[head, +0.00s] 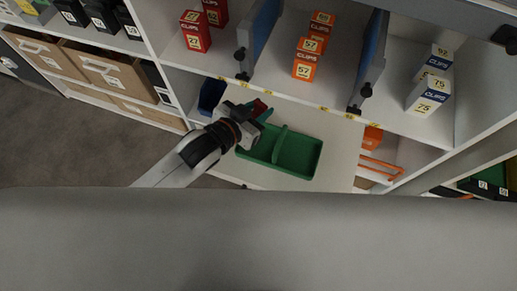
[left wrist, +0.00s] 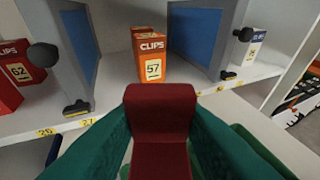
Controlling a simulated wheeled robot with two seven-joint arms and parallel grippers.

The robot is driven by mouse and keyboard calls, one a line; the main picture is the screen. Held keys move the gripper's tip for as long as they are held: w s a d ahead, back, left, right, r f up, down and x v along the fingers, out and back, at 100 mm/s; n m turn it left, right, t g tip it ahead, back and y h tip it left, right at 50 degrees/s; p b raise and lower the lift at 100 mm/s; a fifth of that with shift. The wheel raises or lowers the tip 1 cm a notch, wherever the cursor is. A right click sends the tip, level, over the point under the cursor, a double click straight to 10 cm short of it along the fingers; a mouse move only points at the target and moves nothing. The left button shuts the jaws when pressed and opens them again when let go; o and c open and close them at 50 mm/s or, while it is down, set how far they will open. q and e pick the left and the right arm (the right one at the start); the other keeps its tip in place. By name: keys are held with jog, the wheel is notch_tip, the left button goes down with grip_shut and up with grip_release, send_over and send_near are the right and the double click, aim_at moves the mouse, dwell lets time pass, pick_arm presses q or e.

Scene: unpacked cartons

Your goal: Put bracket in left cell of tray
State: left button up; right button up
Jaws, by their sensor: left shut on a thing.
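My left gripper (head: 262,112) is shut on the dark red bracket (left wrist: 160,125), which sits between the teal fingers in the left wrist view. The bracket also shows as a small red patch in the head view (head: 259,106). The green tray (head: 317,160) lies on the pale lower surface, with a divider between its left and right cells. The gripper is over the far left end of the tray and hides part of the left cell. The right cell looks empty. Part of the tray shows behind the fingers in the left wrist view. My right gripper is not in view.
The shelf behind holds orange clips boxes (head: 305,66), red boxes (head: 195,32) and white-blue boxes (head: 428,93) between blue dividers (head: 259,38). A dark blue bin (head: 211,96) stands left of the gripper. The pale surface right of the tray is clear.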

pick_arm(q)
jog(key=b, duration=0.1)
send_near(273, 128)
jog(key=shift+m+g+h, duration=0.3)
jog(key=w+d+r, duration=0.2)
jog(key=w, duration=0.1)
jog(key=shift+w+d+r, duration=0.3)
jog(key=shift+r, duration=0.1)
jog(key=shift+f+b, duration=0.45)
jog(key=shift+f, duration=1.85)
jog(key=shift+f, duration=0.1)
jog(key=o, duration=1)
jog(key=shift+c, duration=0.2)
jog(key=shift+s+a+r, duration=0.1)
jog(key=shift+a+r, duration=0.05)
jog(key=shift+r, duration=0.05)
jog(key=v, duration=1.1)
jog(key=shift+s+r+p, duration=0.15)
jog(key=shift+s+p, duration=0.1)
jog(key=shift+p, duration=0.15)
jog(key=shift+a, duration=0.1)
